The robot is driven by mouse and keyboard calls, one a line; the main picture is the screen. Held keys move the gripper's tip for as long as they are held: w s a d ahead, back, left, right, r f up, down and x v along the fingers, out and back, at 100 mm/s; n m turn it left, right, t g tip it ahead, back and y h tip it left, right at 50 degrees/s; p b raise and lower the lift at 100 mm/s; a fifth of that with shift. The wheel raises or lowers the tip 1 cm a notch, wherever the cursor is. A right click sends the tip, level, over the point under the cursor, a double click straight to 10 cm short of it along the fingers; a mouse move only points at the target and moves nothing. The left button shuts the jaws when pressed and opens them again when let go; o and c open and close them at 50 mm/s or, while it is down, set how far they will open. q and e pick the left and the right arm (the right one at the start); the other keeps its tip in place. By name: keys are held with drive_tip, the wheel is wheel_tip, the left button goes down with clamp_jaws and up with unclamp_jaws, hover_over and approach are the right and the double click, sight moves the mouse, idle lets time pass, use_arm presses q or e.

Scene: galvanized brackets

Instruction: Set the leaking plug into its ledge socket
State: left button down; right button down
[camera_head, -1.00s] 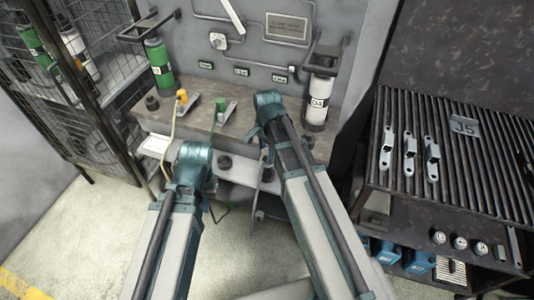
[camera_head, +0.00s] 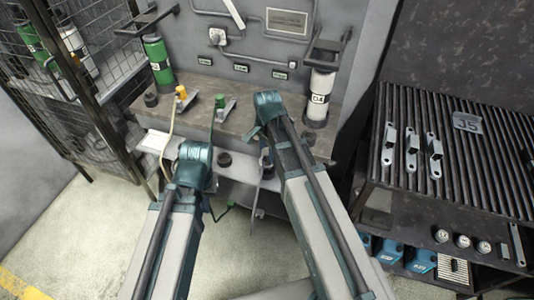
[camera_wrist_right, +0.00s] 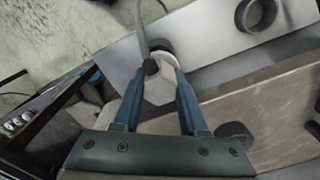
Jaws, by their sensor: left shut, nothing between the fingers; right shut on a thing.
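My right gripper (camera_wrist_right: 160,95) is shut on a pale, rounded plug (camera_wrist_right: 158,88). A grey hose and dark tip show beside the plug. A dark ring socket (camera_wrist_right: 160,46) on the ledge (camera_wrist_right: 205,62) lies just beyond it; I cannot tell whether they touch. In the head view my right gripper (camera_head: 267,158) is at the ledge's right part, mostly hidden by its arm. My left gripper (camera_head: 212,150) is shut and empty near the ledge's left part, its fingertips mostly hidden. Another ring socket (camera_head: 224,160) sits between the grippers.
On the bench (camera_head: 200,118) stand an orange-topped fitting (camera_head: 182,93) with a hose and a green-topped fitting (camera_head: 220,102). A green bottle (camera_head: 159,62) and white bottle (camera_head: 319,95) stand behind. A slatted rack (camera_head: 485,165) with brackets is at right, a wire cage (camera_head: 90,60) at left.

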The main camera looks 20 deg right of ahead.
drive_tip(key=shift+f, duration=0.15)
drive_tip(key=shift+f+b, duration=1.85)
drive_tip(key=shift+b, duration=0.1)
drive_tip(key=shift+c, duration=1.8)
unclamp_jaws()
drive_tip(key=shift+r, duration=0.15)
wheel_tip(320, 180, up, 14)
drive_tip(key=p, duration=1.4)
drive_tip(key=shift+f, duration=0.25)
drive_tip(key=s+a+n+h, duration=0.1)
drive_tip(key=s+a+n, duration=0.9)
drive_tip(key=s+n, duration=0.4)
drive_tip(key=n, duration=0.2)
drive_tip(key=shift+s+a+n, duration=0.15)
drive_tip(key=shift+a+n, duration=0.1)
drive_tip(key=shift+n, duration=0.05)
